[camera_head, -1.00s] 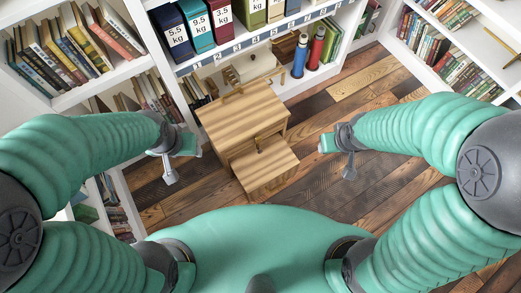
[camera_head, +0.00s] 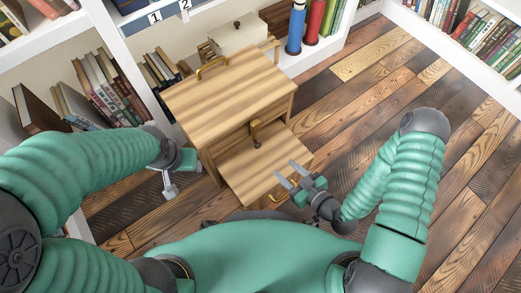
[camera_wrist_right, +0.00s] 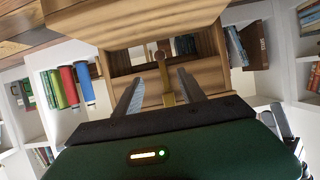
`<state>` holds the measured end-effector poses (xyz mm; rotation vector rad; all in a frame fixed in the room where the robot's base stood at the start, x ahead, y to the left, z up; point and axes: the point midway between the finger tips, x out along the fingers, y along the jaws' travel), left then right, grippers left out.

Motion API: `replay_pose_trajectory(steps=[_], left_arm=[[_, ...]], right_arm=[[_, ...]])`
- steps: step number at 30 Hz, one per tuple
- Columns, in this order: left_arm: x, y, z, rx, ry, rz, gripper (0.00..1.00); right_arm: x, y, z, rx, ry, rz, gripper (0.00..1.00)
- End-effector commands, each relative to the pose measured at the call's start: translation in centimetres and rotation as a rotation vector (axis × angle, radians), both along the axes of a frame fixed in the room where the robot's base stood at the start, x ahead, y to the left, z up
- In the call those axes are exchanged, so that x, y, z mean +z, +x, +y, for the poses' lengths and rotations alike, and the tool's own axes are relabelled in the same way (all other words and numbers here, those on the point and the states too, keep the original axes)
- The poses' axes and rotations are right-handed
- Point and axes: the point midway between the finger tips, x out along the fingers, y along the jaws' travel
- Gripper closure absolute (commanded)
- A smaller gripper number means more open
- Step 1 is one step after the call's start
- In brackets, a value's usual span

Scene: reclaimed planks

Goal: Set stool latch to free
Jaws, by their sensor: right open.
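The wooden step stool (camera_head: 228,92) stands left of centre in the head view, with a lower step (camera_head: 240,177) in front. A brass latch (camera_head: 255,132) stands upright where the lower step meets the upper body. My right gripper (camera_head: 285,171) is open and empty over the right part of the lower step, pointing toward the stool. In the right wrist view the brass latch (camera_wrist_right: 166,85) shows between the spread fingers (camera_wrist_right: 160,77); no contact is visible. My left gripper (camera_head: 170,186) hangs left of the stool, away from the latch; its opening is unclear.
White bookshelves surround the area. A blue bottle (camera_head: 296,28) and red bottle (camera_head: 315,22) stand behind. Plank floor (camera_head: 375,120) is clear to the right.

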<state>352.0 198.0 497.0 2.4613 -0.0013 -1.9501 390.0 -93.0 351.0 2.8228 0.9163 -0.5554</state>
Motion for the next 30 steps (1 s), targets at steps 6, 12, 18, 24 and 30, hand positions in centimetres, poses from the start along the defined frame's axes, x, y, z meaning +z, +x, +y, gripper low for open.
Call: replay_pose_trajectory(steps=[6,12,18,24,30], left_arm=[[-2.9,0.0,0.0,0.0,0.0,0.0,0.47],[-5.6,0.0,0.0,0.0,0.0,0.001,0.47],[-7.5,0.0,0.0,0.0,0.0,0.001,0.47],[-7.8,0.0,0.0,0.0,0.0,0.001,0.47],[-7.7,0.0,0.0,0.0,0.0,0.0,0.47]], right_arm=[[-2.5,3.9,2.8,0.002,0.001,-0.002,0.52],[-4.6,7.8,5.7,0.002,0.0,0.0,0.52],[-6.0,10.8,7.8,0.001,-0.001,0.002,0.52],[-6.1,11.8,8.6,0.0,-0.001,0.005,0.52],[-6.0,11.8,8.6,0.0,-0.001,0.005,0.52]])
